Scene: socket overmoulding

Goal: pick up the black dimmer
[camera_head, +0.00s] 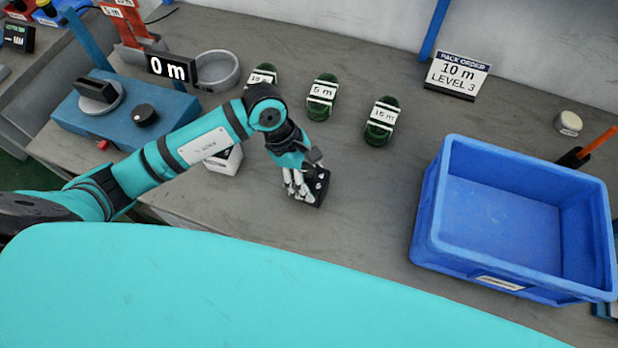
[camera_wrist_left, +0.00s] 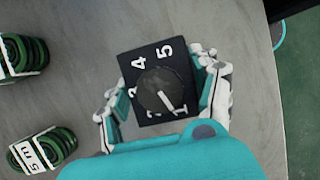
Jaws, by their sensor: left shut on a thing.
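The black dimmer (camera_wrist_left: 155,72) is a small black box with a round dark knob and white numbers on its top face. In the left wrist view it sits between the two fingers of my left gripper (camera_wrist_left: 165,95), which is shut on its sides. In the head view the dimmer (camera_head: 322,189) shows at the right of my left gripper (camera_head: 305,187), partly hidden by the fingers. It is at or close to the grey table; I cannot tell if it touches. My right gripper is not in view.
Green cable coils (camera_head: 322,97) lie behind the gripper, one (camera_head: 382,121) marked 15 m. A white box (camera_head: 226,160) stands to the left, partly behind my arm. A blue crate (camera_head: 428,213) is at the right. A pack order sign (camera_head: 458,75) reads 10 m, LEVEL 3. Table between gripper and crate is clear.

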